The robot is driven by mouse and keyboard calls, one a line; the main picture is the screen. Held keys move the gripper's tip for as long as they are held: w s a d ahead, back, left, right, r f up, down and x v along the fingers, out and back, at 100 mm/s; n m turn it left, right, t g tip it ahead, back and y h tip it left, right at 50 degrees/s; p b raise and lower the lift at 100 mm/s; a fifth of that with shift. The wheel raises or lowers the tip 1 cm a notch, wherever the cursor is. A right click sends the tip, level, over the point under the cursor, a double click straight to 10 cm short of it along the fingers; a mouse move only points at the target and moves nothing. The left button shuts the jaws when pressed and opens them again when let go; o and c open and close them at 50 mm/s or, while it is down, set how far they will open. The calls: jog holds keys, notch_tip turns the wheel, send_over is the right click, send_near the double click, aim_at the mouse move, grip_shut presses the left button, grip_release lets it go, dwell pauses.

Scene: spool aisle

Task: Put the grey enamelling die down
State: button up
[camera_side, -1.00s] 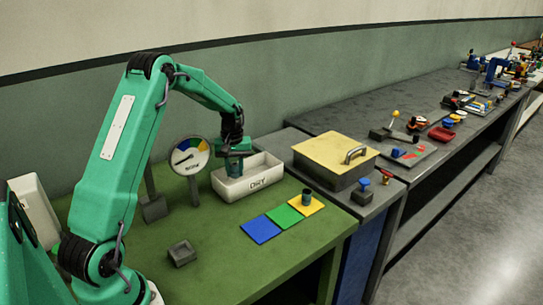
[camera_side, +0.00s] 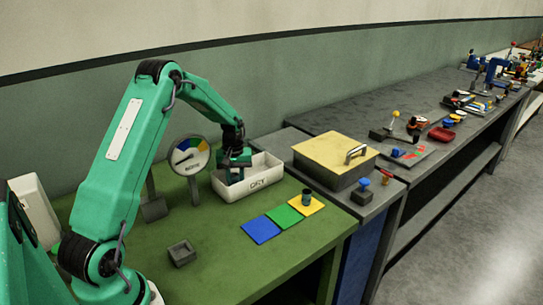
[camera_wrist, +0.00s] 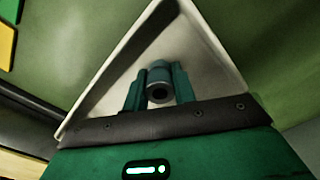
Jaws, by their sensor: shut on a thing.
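My gripper (camera_side: 236,176) is down inside the white tray marked DRY (camera_side: 262,182), towards its left end in the side view. In the wrist view my gripper (camera_wrist: 159,88) has its two green fingers shut on a short grey cylinder with a dark round hole, the enamelling die (camera_wrist: 159,76). The white tray (camera_wrist: 208,50) shows around and beneath it. In the side view the fingers and the tray's front wall hide the die. I cannot tell whether the die touches the tray floor.
A dark cylinder (camera_side: 307,195) stands on the yellow square (camera_side: 317,205), beside green (camera_side: 287,217) and blue (camera_side: 261,230) squares. A round gauge (camera_side: 189,155) stands left of the tray. A lidded box (camera_side: 335,160) stands at right.

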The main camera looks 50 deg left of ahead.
aim_at(235, 175)
jog(key=o, duration=1)
jog(key=shift+r, duration=0.1)
notch_tip(235, 175, up, 12)
dwell(0.6)
